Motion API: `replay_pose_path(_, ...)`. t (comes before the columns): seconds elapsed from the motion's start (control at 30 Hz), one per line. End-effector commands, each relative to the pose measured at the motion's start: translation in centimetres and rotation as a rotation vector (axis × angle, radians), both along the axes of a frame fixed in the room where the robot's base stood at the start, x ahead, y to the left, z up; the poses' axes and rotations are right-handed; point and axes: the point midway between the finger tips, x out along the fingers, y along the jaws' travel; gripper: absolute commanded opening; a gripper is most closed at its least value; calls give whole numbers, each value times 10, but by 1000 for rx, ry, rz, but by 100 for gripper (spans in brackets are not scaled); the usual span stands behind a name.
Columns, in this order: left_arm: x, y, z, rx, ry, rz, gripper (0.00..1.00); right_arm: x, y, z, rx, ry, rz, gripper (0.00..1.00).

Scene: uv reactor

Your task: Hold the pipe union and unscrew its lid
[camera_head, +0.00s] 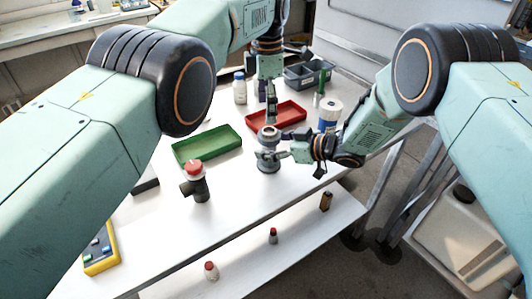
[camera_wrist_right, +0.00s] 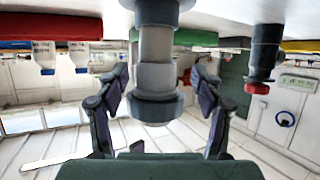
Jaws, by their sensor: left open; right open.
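The grey pipe union (camera_head: 268,160) stands upright on the white table, with a wider round base and a ring-shaped lid (camera_head: 269,133) on top. My right gripper (camera_head: 272,155) reaches in from the right at its body. In the right wrist view, which is upside down, the pipe union (camera_wrist_right: 156,45) stands between the two spread fingers of the right gripper (camera_wrist_right: 160,95), with gaps on both sides. My left gripper (camera_head: 270,112) points down just above the lid. It is open and apart from the lid; its fingertips are small and partly hard to make out.
A dark pipe fitting with a red cap (camera_head: 194,170) stands left of the union. A green tray (camera_head: 207,144) and a red tray (camera_head: 277,115) lie behind. A white-and-blue container (camera_head: 330,114) stands at right, near the right arm. Small bottles stand on the lower front shelf.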

Motion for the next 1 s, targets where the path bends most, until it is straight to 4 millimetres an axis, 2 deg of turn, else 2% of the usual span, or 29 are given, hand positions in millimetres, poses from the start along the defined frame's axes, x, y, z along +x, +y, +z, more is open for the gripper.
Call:
replay_pose_path(0.4, 1, -2, 0, 0, 0, -2, 75, 5, 6, -3, 1, -1, 0, 67)
replay_pose_path(1.0, 2, 2, 1, -1, -2, -1, 75, 5, 11, -3, 1, -1, 0, 17)
